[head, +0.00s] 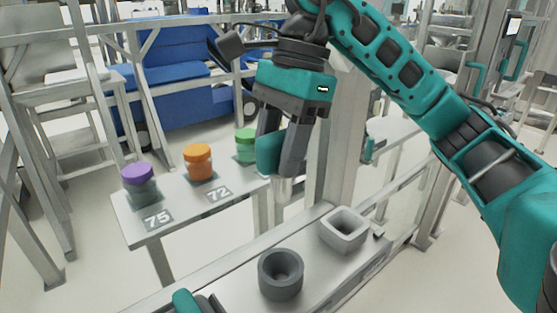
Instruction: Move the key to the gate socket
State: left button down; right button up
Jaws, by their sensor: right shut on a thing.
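My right gripper (283,172) hangs down in the middle of the head view, shut on a pale metallic piece, which looks like the key (283,188). Only the lower end of the key shows below the fingers. It is held above and behind a grey ledge (318,274). Two sockets stand on the ledge: a dark round one (281,275) with a hole, and a lighter square one (345,230) to its right. I cannot tell which is the gate socket. Part of my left gripper (195,303) shows at the bottom edge; its fingers are not clear.
A grey post rises behind the ledge. Railings and a blue cart (180,60) stand farther back.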

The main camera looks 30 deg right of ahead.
jog(key=shift+r+p, duration=0.35)
jog(key=shift+r, duration=2.7)
